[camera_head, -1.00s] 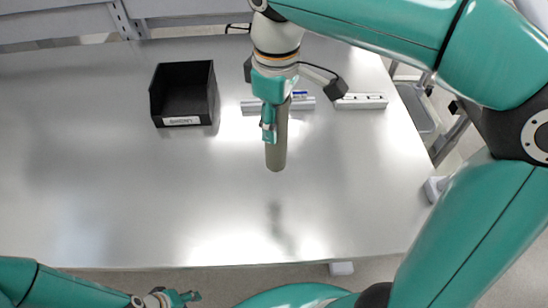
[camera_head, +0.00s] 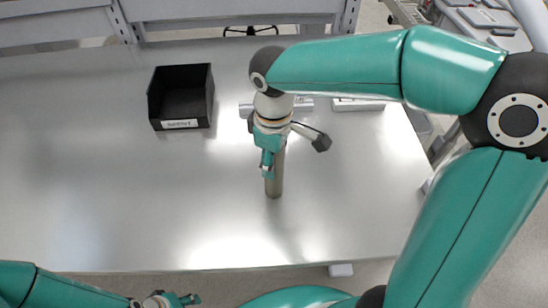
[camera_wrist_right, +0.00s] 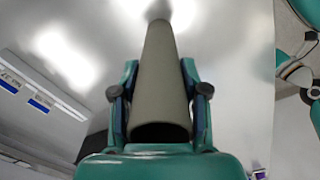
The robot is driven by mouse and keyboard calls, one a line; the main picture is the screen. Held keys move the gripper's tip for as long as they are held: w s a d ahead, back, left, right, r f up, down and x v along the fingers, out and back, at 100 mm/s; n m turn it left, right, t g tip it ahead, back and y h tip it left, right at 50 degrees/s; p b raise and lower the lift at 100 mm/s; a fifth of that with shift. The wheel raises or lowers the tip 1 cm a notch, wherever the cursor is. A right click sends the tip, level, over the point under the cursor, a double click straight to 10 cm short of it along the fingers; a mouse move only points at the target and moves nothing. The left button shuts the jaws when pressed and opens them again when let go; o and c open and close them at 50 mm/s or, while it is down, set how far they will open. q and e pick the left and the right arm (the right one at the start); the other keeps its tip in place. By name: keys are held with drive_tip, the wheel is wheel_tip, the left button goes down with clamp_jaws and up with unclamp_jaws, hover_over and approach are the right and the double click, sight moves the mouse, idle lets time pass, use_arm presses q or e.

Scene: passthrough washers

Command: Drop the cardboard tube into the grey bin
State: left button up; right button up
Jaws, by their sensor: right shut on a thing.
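The cardboard tube (camera_head: 274,179) is a dull grey-brown cylinder held nearly upright over the middle of the metal table. My right gripper (camera_head: 268,164) is shut on its upper part. In the right wrist view the tube (camera_wrist_right: 160,78) runs away from me between the two fingers. I cannot tell whether its lower end touches the table. My left gripper (camera_head: 178,300) is at the bottom edge, away from the tube, and its opening is unclear. I see no bin that is clearly grey; part of a grey container (camera_head: 419,119) shows beyond the table's right edge.
A black open bin (camera_head: 181,98) with a white label stands at the back left of the table (camera_head: 90,170). Pale strips (camera_head: 358,104) lie at the back, partly behind my right arm. The table's left and front are clear.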

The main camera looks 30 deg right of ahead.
drive_tip(key=o, duration=1)
drive_tip(key=shift+f, duration=0.1)
